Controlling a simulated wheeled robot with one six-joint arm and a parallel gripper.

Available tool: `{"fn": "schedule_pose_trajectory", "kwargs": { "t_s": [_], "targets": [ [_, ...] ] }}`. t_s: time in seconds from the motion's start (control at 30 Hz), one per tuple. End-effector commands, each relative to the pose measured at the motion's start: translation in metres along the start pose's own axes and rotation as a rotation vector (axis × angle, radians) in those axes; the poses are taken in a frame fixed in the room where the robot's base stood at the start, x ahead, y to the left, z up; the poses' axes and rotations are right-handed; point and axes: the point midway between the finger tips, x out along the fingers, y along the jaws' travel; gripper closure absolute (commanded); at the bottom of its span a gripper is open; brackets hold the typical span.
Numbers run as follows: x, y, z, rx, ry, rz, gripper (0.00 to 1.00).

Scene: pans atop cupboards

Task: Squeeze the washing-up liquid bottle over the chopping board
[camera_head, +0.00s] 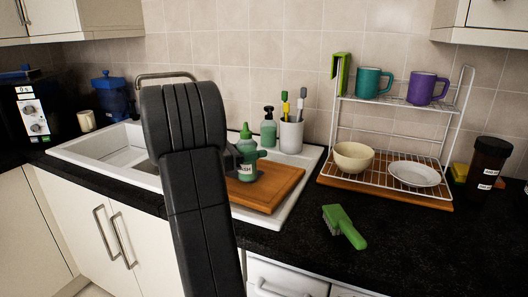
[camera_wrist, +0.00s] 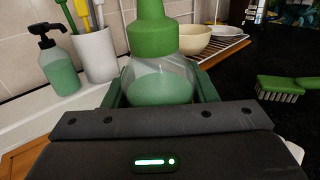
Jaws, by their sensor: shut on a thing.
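The washing-up liquid bottle (camera_head: 246,160) is green with a green pointed cap and a white label. It is upright over the chopping board (camera_head: 283,188), a brown wooden board lying across the right part of the sink. I cannot tell whether the bottle's base touches the board. My gripper (camera_wrist: 158,88) is shut on the bottle's body, with a green finger on each side. In the wrist view the bottle (camera_wrist: 155,75) shows green liquid in its lower part, its cap cut off by the top edge. My arm hides part of the board and sink in the head view.
Behind the board stand a soap dispenser (camera_head: 268,128) and a white cup of brushes (camera_head: 291,135). A wire rack (camera_head: 400,185) with a bowl, plate and two mugs stands to the right. A green brush (camera_head: 343,227) lies on the black worktop. The white sink (camera_head: 105,150) is left.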

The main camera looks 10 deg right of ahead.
Motion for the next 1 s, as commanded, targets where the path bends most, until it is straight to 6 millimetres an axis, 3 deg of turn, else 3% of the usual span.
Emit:
{"fn": "schedule_pose_trajectory", "kwargs": {
  "t_s": [0.47, 1.0],
  "targets": [
    [0.000, -0.033, 0.004, -0.441, 0.000, -0.001, 1.00],
    [0.000, -0.077, -0.008, -1.161, 0.000, -0.001, 1.00]
  ]
}}
